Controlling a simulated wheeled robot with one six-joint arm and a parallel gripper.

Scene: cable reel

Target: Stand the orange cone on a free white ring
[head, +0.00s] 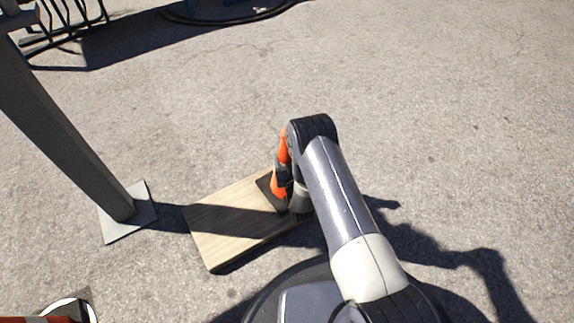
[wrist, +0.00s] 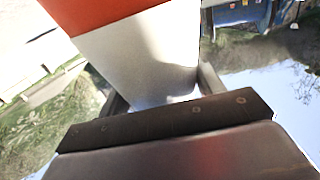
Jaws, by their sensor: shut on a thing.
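The orange cone (head: 279,188), with a dark base, is over the pale wooden board (head: 215,235), partly hidden by my arm. I cannot tell whether its base touches the board. My gripper (head: 284,174) is shut on it. In the wrist view the cone (wrist: 140,50) shows large, with an orange-red band and a white band, between the two fingers of my gripper (wrist: 163,95). A white ring (head: 78,306) shows in part at the lower left edge, with a red-orange object (head: 45,320) at it, cut off by the frame. I see no other white ring.
A grey post (head: 65,130) on a square foot plate (head: 128,222) stands left of the board. A dark rack (head: 65,20) is at the top left, and a dark curved cable or hose (head: 235,20) lies at the top. The pavement to the right and behind is clear.

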